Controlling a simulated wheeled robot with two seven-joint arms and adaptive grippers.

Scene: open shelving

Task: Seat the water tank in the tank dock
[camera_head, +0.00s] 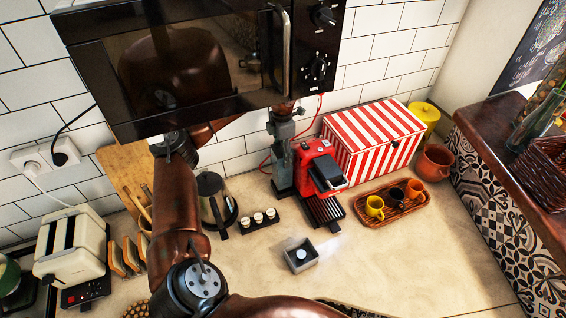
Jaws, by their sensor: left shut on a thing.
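My left gripper (282,138) points down behind the microwave's lower right corner, at the left side of a red coffee machine (314,170). It is shut on a grey upright piece, which I take for the water tank (283,174). The piece stands close against the machine's left side; I cannot tell whether they touch or whether it is seated. A grey square open box (301,256) with a white round part inside sits on the counter in front; I cannot tell whether this is the tank dock. My right gripper is not in view.
A black microwave (268,92) hangs over my arm. A striped box (372,138) and a cup tray (391,208) stand right of the machine. The front right counter is clear.

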